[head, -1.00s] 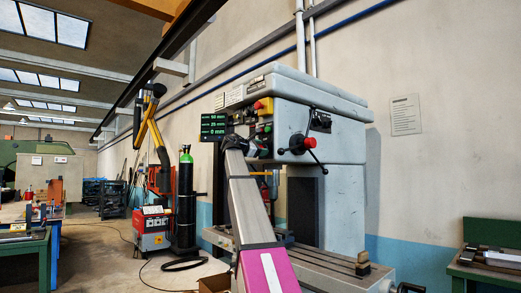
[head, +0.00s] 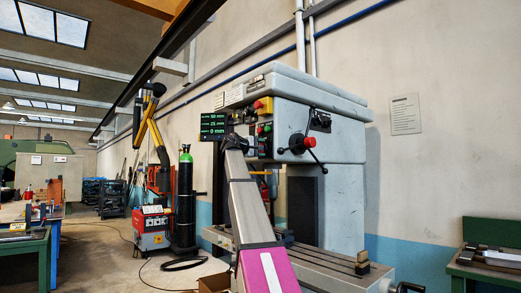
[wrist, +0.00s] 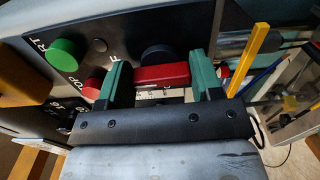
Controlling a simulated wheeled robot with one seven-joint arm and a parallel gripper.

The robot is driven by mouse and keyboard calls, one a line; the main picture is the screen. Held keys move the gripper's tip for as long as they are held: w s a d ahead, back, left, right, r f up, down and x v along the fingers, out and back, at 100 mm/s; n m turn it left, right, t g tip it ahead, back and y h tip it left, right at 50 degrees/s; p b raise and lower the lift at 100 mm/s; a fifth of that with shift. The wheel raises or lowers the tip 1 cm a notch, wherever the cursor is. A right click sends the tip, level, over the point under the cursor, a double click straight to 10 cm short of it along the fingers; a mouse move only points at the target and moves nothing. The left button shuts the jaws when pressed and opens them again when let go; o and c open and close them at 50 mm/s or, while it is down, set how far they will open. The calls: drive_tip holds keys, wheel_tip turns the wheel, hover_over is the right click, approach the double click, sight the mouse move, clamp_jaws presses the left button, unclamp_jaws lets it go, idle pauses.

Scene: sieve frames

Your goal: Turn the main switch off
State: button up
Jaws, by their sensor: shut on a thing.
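The main switch shows in the wrist view as a red bar handle (wrist: 163,76) in front of a round black base (wrist: 157,54) on the dark control panel (wrist: 125,25). The bar lies nearly level across the picture. My gripper (wrist: 160,85) has one green finger at each end of the bar and is shut on it. The fingers hide the bar's ends. In the head view my arm reaches up to the milling machine (head: 345,150), and my gripper is at its panel, too small to make out clearly.
Beside the switch are a green button (wrist: 64,54) and a red button (wrist: 92,88). Open floor (head: 95,260) lies to the left.

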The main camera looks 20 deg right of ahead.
drive_tip(key=shift+m, duration=0.3)
drive_tip(key=o, duration=0.9)
drive_tip(key=v, duration=1.1)
drive_tip(key=shift+f, duration=0.1)
